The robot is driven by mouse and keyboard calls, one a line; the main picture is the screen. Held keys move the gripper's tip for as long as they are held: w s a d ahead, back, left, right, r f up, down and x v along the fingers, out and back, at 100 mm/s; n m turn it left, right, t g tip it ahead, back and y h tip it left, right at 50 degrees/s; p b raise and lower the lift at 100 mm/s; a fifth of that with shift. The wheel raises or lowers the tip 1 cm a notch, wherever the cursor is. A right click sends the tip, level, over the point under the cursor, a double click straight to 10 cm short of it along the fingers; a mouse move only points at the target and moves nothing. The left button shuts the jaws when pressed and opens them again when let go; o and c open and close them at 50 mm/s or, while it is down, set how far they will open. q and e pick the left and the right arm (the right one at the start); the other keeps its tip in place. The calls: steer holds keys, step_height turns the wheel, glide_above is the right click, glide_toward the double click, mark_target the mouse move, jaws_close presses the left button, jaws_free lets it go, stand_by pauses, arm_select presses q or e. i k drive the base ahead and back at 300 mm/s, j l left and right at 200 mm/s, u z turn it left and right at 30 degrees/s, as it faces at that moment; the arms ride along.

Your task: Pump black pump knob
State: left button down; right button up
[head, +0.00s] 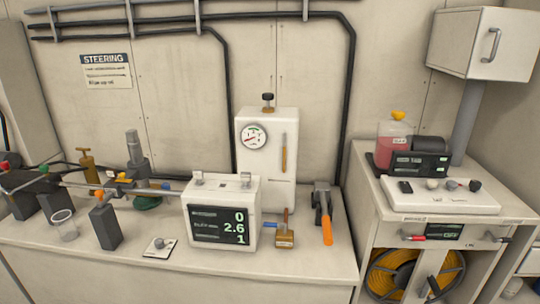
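A black knob (267,97) sits on a short stem on top of an upright white box (283,180) against the back wall. This looks like the black pump knob, though no label shows on it. The box front carries a round gauge (254,136) with a red needle and a thin vertical orange-brown strip (284,153). The box's lower left is hidden by a white display unit (250,187) reading 0, 2.6 and 1. Neither of my grippers shows in the head view, and nothing touches the knob.
Rods and dark blocks (105,225) crowd the bench's left. A clear cup (65,225), a small padlock-like brass block (284,238) and an orange-handled tool (325,213) stand on the bench (290,275). A right-hand cabinet (395,205) holds instruments.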

mark_target(268, 97)
steer(key=i+l+z, duration=0.1)
steer(key=i+l, duration=0.25)
steer(key=i+l+z, duration=0.1)
steer(key=i+l, duration=0.25)
steer(key=i, duration=0.25)
